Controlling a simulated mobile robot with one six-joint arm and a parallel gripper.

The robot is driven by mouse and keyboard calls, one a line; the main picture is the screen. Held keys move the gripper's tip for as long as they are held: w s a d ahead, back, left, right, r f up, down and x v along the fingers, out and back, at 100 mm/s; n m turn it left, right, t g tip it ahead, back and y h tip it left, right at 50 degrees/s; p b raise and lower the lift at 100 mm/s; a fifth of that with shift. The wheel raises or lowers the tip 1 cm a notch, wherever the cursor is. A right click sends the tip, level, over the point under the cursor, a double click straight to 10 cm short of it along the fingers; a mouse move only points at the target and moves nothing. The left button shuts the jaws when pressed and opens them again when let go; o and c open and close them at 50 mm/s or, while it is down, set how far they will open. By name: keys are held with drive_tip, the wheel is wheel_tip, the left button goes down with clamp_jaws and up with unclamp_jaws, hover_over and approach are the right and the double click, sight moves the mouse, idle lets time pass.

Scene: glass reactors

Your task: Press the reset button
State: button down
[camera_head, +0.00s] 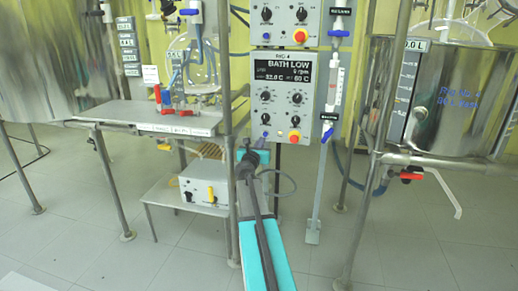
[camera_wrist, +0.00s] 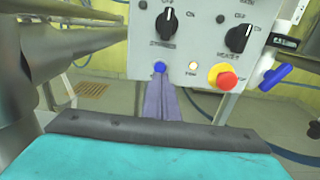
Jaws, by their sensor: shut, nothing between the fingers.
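The grey control box (camera_head: 284,98) with a lit display reading "BATH LOW" hangs on a post in the middle of the head view. Its lower part (camera_wrist: 145,45) fills the top of the wrist view. A small round blue button (camera_wrist: 159,67) sits at its lower left. No legible label marks it as the reset button. My gripper (camera_wrist: 161,80) is shut and empty, its purple fingers pointing up at the blue button. The tips are just below the button in the picture; I cannot tell whether they touch it.
A pale lit button (camera_wrist: 193,66) and a red mushroom knob on a yellow base (camera_wrist: 224,76) sit right of the blue button. Black dials (camera_wrist: 166,25) are above. A steel frame with a shelf (camera_head: 140,114) stands left, a steel vessel (camera_head: 455,100) right.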

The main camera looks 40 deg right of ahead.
sight(265, 135)
drive_tip(key=shift+b+x, duration=0.65)
drive_tip(key=shift+x, duration=1.65)
drive_tip(key=shift+d, duration=0.1)
